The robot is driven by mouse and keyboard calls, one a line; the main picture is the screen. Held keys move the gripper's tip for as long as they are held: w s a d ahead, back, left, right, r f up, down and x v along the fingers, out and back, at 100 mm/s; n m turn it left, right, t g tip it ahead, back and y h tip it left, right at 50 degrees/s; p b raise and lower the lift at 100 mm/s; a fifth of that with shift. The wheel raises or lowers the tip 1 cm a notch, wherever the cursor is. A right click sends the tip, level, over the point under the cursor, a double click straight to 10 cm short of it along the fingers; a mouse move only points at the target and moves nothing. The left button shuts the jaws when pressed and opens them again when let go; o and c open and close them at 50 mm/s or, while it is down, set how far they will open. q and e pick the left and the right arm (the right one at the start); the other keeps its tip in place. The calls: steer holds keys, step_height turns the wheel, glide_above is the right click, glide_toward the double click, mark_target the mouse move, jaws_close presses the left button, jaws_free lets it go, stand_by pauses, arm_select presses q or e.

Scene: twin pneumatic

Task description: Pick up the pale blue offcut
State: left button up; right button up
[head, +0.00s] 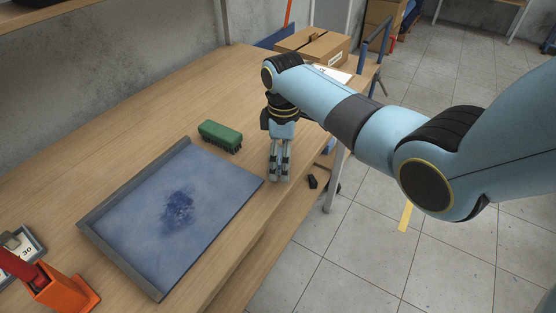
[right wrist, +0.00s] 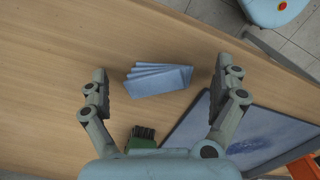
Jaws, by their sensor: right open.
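The pale blue offcut (right wrist: 160,80) lies on the wooden bench in the right wrist view, looking like several thin fanned strips. In the right wrist view the open right gripper (right wrist: 161,85) has one finger on each side of the offcut, with a gap on both sides and nothing held. My left gripper is not in view.
An orange holder (head: 66,292) stands at the lower left. A cardboard box (head: 314,45) is at the far end.

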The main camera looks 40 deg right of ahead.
steer(key=shift+c, duration=0.4)
steer(key=c, duration=0.9)
